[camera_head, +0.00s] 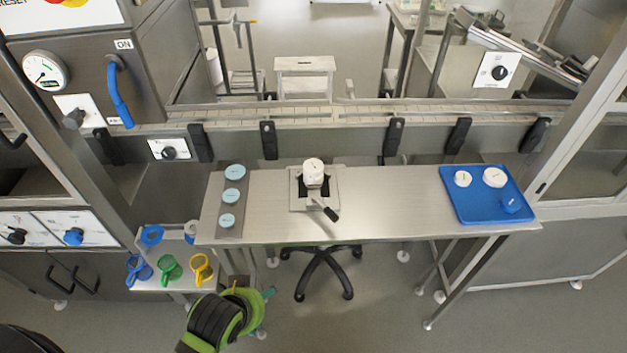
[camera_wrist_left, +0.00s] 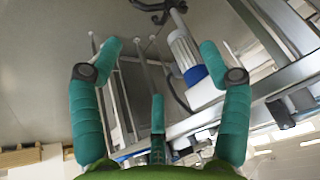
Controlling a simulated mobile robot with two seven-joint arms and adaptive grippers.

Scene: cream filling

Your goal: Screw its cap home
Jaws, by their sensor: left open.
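A white jar (camera_head: 313,178) stands in a clamp with a dark handle (camera_head: 330,213) on the middle of the steel table. Its round white top faces up; I cannot tell whether this is a separate cap or how tightly it sits. Two round white cap-like pieces (camera_head: 463,178) (camera_head: 494,177) lie on the blue tray (camera_head: 464,216) at the right, with a blue piece (camera_head: 511,205). My left gripper (camera_head: 268,293) is in front of and below the table's front edge, left of the jar and apart from it. Its teal fingers (camera_wrist_left: 160,60) are spread and empty. My right gripper is not visible.
Three pale teal discs (camera_head: 233,195) lie on a plate at the table's left end. Blue, green and yellow jugs (camera_head: 169,267) stand on a low shelf at the left. A stool base (camera_head: 322,265) is under the table. The tabletop between clamp and tray is clear.

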